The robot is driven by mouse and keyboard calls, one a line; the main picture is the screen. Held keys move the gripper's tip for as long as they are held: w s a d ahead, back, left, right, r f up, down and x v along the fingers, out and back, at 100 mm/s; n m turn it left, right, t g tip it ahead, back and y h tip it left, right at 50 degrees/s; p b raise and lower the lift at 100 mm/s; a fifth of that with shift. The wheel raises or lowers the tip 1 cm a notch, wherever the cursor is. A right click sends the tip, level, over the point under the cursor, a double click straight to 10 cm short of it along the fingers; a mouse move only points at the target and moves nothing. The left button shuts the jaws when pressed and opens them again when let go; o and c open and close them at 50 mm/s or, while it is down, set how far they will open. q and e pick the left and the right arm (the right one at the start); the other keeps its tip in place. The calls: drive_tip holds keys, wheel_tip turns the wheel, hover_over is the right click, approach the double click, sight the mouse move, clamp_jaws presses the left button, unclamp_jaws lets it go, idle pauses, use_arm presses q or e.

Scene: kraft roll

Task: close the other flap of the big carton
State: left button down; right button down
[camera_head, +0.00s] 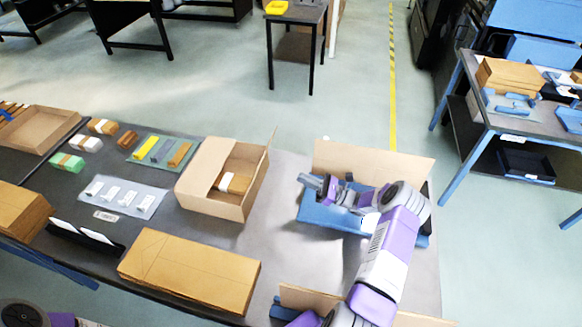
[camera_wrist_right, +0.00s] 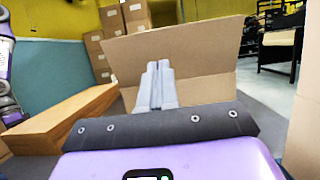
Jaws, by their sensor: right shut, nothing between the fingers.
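The big carton (camera_head: 212,203) stands open-topped on the dark table. Its left flap (camera_head: 204,160) lies over the left part of the opening. Its right flap (camera_head: 268,146) stands up and looks nearly edge-on. In the right wrist view the raised flap (camera_wrist_right: 180,50) faces me broadly above the carton wall (camera_wrist_right: 205,89). My right gripper (camera_head: 309,181) is shut and empty, to the right of the carton, with its fingers pointing at it. In the right wrist view the fingers (camera_wrist_right: 157,68) overlap the flap; contact cannot be told, but the head view shows a gap. My left gripper is out of view.
A blue object (camera_head: 318,214) lies under my right forearm, with an upright cardboard panel (camera_head: 372,160) behind it. A long closed box (camera_head: 190,270) lies in front of the carton. The table between carton and gripper is clear.

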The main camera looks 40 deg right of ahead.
drive_tip(key=x, duration=1.2)
drive_tip(key=shift+a+p, duration=0.2)
drive_tip(key=shift+p, duration=0.25)
drive_tip(key=shift+w, duration=0.1)
